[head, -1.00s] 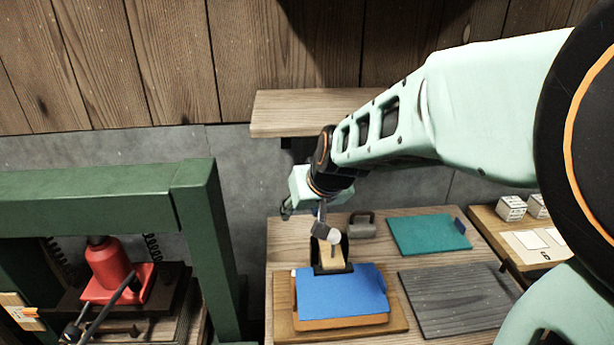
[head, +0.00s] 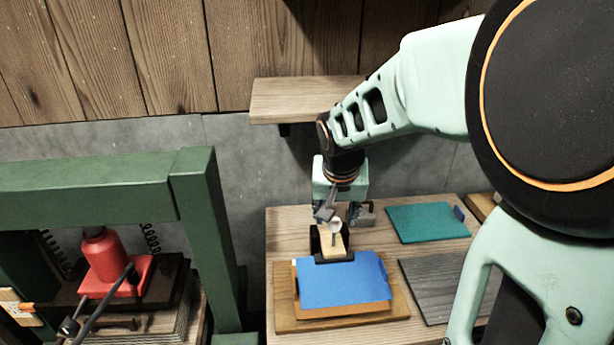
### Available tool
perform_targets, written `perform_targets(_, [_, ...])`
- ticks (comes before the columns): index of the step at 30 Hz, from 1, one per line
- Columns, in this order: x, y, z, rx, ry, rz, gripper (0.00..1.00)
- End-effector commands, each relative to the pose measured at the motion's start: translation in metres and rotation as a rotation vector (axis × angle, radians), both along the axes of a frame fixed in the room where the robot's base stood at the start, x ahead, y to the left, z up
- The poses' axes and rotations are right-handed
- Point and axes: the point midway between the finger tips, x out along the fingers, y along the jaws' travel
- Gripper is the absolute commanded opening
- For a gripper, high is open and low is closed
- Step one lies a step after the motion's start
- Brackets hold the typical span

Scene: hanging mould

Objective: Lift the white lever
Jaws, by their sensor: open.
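A white ball-shaped knob (head: 334,225), which looks like the white lever's end, stands above a black bracket (head: 316,243) with a pale wooden block. The bracket is at the back edge of a blue sheet (head: 343,285) on a wooden board. My gripper (head: 342,213) points down just above and behind the knob, with its fingers apart. One grey finger is close to the knob on the left. I cannot tell whether it touches it. The other finger is on the right, overlapping a grey metal piece behind it. The lever's shaft is mostly hidden.
A green press frame (head: 205,240) with a red jack (head: 104,260) stands to the left. A teal sheet (head: 428,222) and a dark ribbed panel (head: 440,285) lie on the table (head: 285,220) to the right. A wooden shelf (head: 290,100) is on the wall behind my wrist.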

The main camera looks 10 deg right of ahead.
Motion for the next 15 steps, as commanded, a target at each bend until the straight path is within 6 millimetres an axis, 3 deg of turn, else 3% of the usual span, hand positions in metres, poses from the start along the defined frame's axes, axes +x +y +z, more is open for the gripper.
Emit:
perform_targets(9, [0.020, -0.004, -0.055, 0.002, 0.005, 0.001, 0.41])
perform_targets(15, [0.029, -0.006, -0.073, 0.001, 0.001, 0.001, 0.41])
